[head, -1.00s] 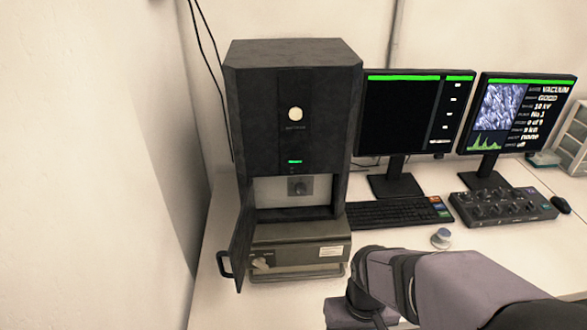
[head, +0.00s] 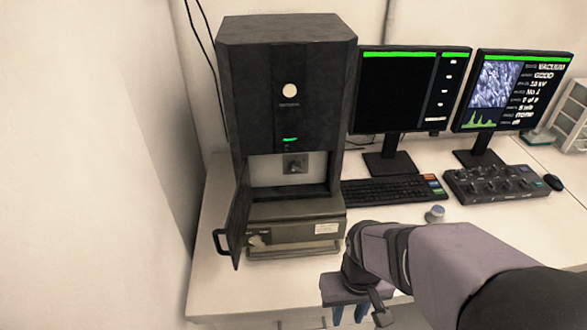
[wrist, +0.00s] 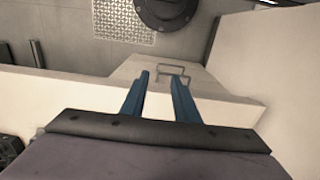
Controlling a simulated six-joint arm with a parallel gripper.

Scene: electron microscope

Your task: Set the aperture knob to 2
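The dark microscope column (head: 288,90) stands on the desk at the left of the head view. Its lower door (head: 239,215) is swung open. Inside the opening, a small dark knob (head: 295,165) sits on a light grey plate; I take it for the aperture knob, but its marks are too small to read. My gripper (head: 349,312) is low in front of the desk, right of and below the knob, well apart from it. In the wrist view my gripper (wrist: 159,75) shows two blue fingers with a gap between them and nothing held.
A grey-green unit (head: 300,228) with a pale knob (head: 257,240) sits below the opening. The keyboard (head: 390,190), a loose round knob (head: 435,214), a control panel (head: 495,186) and two monitors (head: 412,90) stand to the right. The open door stands at the opening's left.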

